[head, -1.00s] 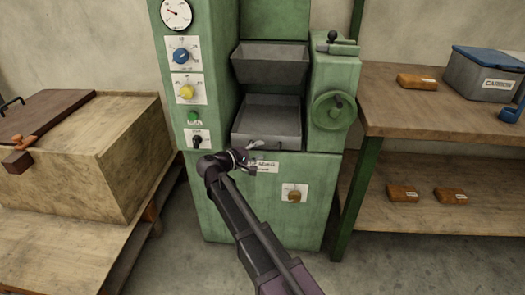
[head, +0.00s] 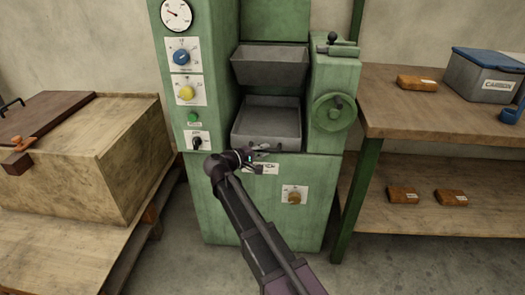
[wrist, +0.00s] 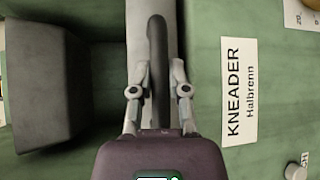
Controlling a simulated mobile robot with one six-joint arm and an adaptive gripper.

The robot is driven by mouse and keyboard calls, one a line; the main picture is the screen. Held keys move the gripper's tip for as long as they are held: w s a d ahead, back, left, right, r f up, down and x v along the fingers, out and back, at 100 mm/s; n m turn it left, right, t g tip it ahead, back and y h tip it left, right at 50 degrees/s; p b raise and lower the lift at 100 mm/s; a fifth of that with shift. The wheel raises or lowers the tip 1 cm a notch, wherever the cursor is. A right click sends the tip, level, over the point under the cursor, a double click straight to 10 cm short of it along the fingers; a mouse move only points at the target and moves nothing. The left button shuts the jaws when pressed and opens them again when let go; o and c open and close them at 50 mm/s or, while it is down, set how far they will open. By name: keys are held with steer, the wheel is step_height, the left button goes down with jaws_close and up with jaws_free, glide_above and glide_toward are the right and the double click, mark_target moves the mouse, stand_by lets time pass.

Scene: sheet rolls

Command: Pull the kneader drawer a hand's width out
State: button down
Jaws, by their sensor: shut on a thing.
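The kneader is a green machine (head: 225,200). Its drawer (head: 268,117) is an open grey tray in the recess under a grey hopper (head: 270,65). In the wrist view the drawer's pale grey front (wrist: 138,25) runs up the picture, with a dark bar handle (wrist: 157,45) on it. My gripper (wrist: 158,78) is shut on this handle, one finger on each side. In the head view my gripper (head: 266,151) is at the drawer's front edge and largely hides the handle. The inside of the tray looks empty.
A KNEADER label (wrist: 240,92) is beside the handle in the wrist view. A green handwheel (head: 334,112) is right of the drawer. A wooden chest (head: 75,160) stands left, a wooden bench (head: 420,115) right. Bare floor (head: 390,265) shows at the lower right.

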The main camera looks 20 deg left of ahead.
steer(key=s+d, duration=0.2)
steer(key=s, duration=0.6)
steer(key=shift+s, duration=0.15)
steer(key=c, duration=0.6)
jaws_free()
steer(key=shift+s, duration=0.1)
